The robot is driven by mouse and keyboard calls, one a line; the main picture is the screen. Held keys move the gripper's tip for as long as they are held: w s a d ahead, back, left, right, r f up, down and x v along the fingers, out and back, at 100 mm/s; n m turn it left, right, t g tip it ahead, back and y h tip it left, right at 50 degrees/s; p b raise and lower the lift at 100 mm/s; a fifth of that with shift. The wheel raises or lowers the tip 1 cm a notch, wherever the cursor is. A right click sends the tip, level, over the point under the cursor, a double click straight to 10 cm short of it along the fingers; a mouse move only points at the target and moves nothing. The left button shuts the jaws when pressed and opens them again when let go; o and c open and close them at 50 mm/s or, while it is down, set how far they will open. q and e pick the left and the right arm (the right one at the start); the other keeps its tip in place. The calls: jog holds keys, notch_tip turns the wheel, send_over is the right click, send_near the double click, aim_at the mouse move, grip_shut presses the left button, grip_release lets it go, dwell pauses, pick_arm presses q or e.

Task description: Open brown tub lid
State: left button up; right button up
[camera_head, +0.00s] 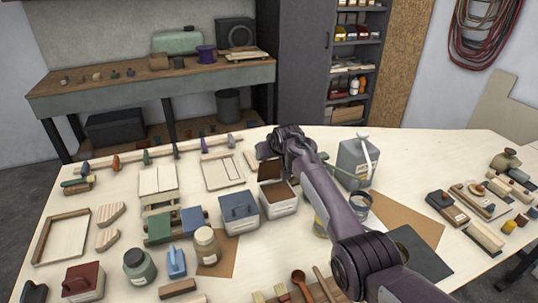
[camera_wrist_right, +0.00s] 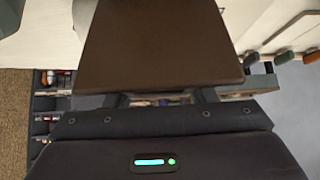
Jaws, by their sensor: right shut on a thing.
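The brown tub (camera_head: 280,212) is a pale box with a brown top, near the middle of the table in the head view. Its brown lid (camera_head: 270,170) stands raised at the tub's far side, tilted up from the brown-looking opening. In the right wrist view the lid (camera_wrist_right: 160,48) fills the upper middle, right in front of the gripper. My right gripper (camera_head: 283,153) is above and behind the tub, shut on the lid. Its fingertips are mostly hidden by the lid and my own wrist. My left gripper is not in view.
A blue-lidded tub (camera_head: 239,212) stands just left of the brown one. A grey can (camera_head: 357,165) and a small open tin (camera_head: 358,204) stand to the right, near my right arm. A jar (camera_head: 207,246) and a red-lidded tub (camera_head: 84,283) are nearer the front left.

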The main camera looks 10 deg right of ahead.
jog(key=shift+s+d+f, duration=0.1)
jog(key=shift+s+f, duration=0.2)
jog(key=shift+f, duration=0.5)
jog(key=o, duration=1.2)
jog(key=shift+c, duration=0.2)
jog(key=shift+r, duration=0.1)
notch_tip(320, 180, up, 9)
jog(key=s+p, duration=0.2)
jog(key=p, duration=0.9)
jog(key=shift+s+d+p, duration=0.2)
jog(key=shift+d+p, duration=0.05)
jog(key=shift+p, duration=0.1)
